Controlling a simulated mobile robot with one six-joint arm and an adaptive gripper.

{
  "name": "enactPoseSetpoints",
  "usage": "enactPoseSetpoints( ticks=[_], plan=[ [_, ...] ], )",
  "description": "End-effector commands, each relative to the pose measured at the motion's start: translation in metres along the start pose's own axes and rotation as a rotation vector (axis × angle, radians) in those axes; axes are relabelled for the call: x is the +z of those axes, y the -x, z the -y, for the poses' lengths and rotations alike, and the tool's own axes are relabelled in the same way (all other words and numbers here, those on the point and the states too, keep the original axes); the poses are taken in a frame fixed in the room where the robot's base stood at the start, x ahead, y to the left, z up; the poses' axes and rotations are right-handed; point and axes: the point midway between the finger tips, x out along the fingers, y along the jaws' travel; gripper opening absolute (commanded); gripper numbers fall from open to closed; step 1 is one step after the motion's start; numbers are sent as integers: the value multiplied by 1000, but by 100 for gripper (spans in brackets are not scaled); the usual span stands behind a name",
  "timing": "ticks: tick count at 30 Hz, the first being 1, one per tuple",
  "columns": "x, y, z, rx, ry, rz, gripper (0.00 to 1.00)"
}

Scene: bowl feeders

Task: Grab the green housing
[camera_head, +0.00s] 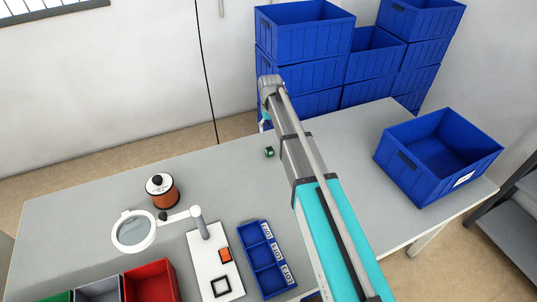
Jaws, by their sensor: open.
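The green housing (269,152) is a small dark green block with a lighter patch. It lies on the grey worktable (95,207), just left of my arm. My arm reaches from the bottom right up past the housing and bends at its far end. A small teal and white part of my arm shows below that bend, beyond the housing. My gripper's fingers are hidden behind the arm, so their distance from the housing cannot be told.
A blue crate (395,172) stands on the table's right end, with stacked blue crates (305,72) behind. An orange-brown spool (163,193), a ring magnifier (118,240), a white board (205,262), a blue tray (247,262) and a red bin (166,272) occupy the front left.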

Motion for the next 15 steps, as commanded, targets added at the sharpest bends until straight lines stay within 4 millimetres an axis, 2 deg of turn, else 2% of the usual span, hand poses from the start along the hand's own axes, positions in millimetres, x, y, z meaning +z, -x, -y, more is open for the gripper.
enactPoseSetpoints(
  ticks=[1, 15],
  plan=[
    [0, -8, 0, 0, 0, 0, 83],
    [0, -44, 1, 0, 1, 0, 83]
  ],
)
